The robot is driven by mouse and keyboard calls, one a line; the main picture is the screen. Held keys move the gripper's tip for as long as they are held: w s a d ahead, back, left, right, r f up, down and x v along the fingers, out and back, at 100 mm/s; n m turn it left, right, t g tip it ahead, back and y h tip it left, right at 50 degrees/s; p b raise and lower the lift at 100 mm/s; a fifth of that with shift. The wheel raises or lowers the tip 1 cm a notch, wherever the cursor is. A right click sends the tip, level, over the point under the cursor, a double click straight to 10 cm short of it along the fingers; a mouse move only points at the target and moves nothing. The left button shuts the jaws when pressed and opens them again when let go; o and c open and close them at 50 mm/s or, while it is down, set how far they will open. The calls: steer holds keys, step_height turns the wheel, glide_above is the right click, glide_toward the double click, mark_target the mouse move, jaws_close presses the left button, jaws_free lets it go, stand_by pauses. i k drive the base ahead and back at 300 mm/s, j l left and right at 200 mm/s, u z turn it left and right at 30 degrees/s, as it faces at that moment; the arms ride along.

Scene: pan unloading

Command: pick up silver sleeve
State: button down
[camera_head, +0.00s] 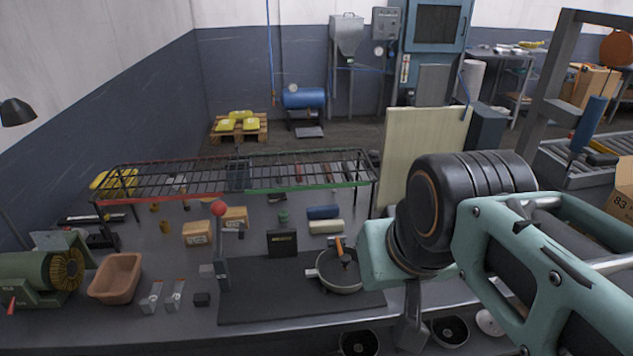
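A round pan (341,276) with a pale metal rim sits on the dark mat (262,301), at the middle right of the bench. An orange-handled dark tool (343,252) stands in it or leans over it. Small contents of the pan are too small to tell apart, and I cannot make out a silver sleeve for certain. My arm comes in from the right. My gripper (411,330) hangs at the bench's front edge, right of the pan and apart from it. It is partly hidden by my arm, and its fingers are not clear.
A wire rack (240,173) spans the bench's back. A brown bin (116,277), two small metal pieces (176,293) and a green grinder (40,279) are at left. A red-knobbed lever (221,240) stands upright left of the pan. The front mat is mostly clear.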

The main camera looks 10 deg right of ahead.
mark_target(204, 271)
steer(key=u, duration=1)
steer(key=i+j, duration=0.2)
steer(key=i, duration=0.2)
steer(key=i+j+z, duration=0.1)
steer(key=z, duration=0.25)
steer(key=i+j+z, duration=0.1)
steer(key=z, duration=0.25)
